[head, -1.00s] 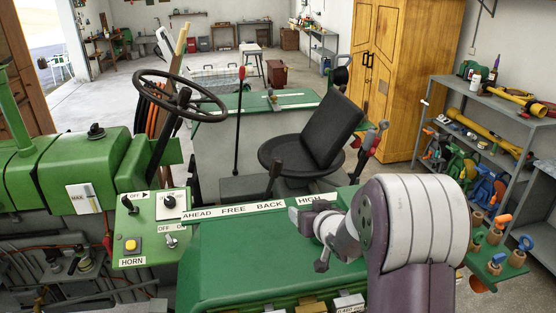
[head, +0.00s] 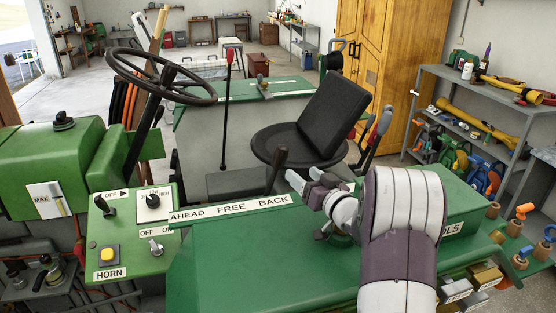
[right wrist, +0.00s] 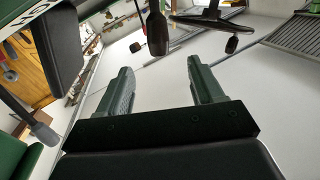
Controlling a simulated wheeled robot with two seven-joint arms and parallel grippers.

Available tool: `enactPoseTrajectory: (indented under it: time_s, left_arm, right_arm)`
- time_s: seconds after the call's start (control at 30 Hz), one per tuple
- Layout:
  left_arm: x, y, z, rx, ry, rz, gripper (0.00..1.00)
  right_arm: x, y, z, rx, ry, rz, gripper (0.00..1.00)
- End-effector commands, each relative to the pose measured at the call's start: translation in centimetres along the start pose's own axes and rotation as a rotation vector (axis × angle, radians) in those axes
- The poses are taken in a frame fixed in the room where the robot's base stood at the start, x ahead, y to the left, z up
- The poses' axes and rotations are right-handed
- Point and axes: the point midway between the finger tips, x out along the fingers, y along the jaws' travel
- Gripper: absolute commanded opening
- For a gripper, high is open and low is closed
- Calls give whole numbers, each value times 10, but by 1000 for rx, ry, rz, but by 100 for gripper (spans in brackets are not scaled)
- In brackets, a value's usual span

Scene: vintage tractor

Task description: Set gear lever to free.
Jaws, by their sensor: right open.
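In the right wrist view my right gripper (right wrist: 158,80) is open and empty. A dark knob, apparently the gear lever (right wrist: 157,36), shows beyond and between its fingertips. My left gripper is not in view.
A red-topped lever (head: 230,65) and the steering wheel (head: 165,75) stand further back left. The black seat (head: 320,125) is behind the gear lever. A switch panel (head: 130,230) is left. The green cover (head: 250,265) is clear in front.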

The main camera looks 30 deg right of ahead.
Motion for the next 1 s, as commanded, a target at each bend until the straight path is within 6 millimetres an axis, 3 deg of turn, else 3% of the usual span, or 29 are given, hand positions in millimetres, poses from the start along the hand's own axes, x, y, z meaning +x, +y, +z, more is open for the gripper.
enactPoseTrajectory:
  time_s: [0.5,0.7,1.0]
  left_arm:
    - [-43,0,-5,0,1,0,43]
    - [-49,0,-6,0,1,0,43]
    - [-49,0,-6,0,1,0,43]
  right_arm:
    - [97,-2,-4,0,-2,-1,66]
    - [115,-1,-2,0,-1,0,66]
    - [118,-1,-1,1,-1,0,66]
